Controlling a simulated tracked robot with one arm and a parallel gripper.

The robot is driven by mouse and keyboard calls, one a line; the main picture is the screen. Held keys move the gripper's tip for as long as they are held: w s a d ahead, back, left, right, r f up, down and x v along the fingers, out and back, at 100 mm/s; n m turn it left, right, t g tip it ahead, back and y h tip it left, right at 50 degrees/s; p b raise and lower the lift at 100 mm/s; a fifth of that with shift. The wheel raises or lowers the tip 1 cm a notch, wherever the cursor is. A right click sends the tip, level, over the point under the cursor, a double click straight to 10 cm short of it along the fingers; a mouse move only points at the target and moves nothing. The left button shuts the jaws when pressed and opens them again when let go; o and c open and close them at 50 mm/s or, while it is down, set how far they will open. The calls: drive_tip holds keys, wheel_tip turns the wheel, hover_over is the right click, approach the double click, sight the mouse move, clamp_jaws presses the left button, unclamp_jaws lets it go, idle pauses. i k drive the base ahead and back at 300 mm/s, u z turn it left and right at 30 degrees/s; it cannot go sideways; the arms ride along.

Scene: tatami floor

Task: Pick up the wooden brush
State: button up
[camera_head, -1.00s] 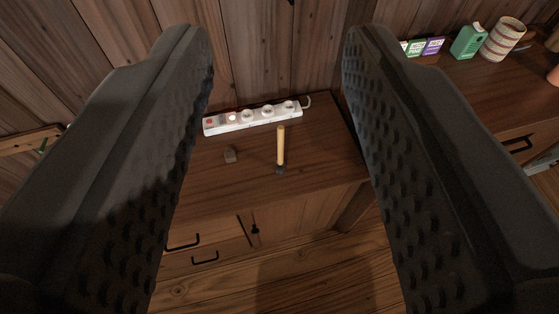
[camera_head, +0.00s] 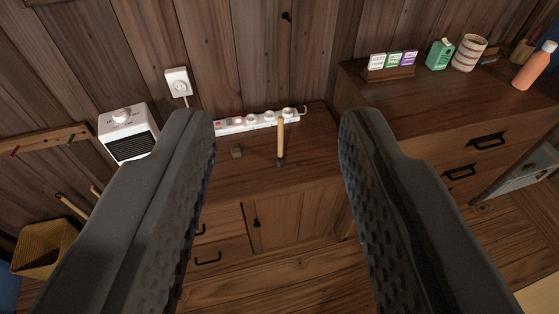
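A brush with a pale wooden handle and a dark end (camera_head: 281,138) is on the low wooden cabinet (camera_head: 262,176), near its middle, with the dark end toward the front edge. My gripper (camera_head: 277,120) is open and empty. Its two dark, studded fingers frame the brush from left and right in the picture, apart from it. The brush lies well beyond the fingers and is in plain view between them.
A white power strip (camera_head: 262,120) lies behind the brush, and a small dark block (camera_head: 237,152) sits left of it. A taller cabinet (camera_head: 430,105) at right holds cards, a green carton (camera_head: 439,55), a striped cup (camera_head: 468,53) and an orange bottle (camera_head: 534,66). A white heater (camera_head: 128,133) is at left.

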sight(281, 162)
drive_tip(key=u, duration=0.2)
drive_tip(key=i, duration=1.25)
drive_tip(key=z, duration=0.3)
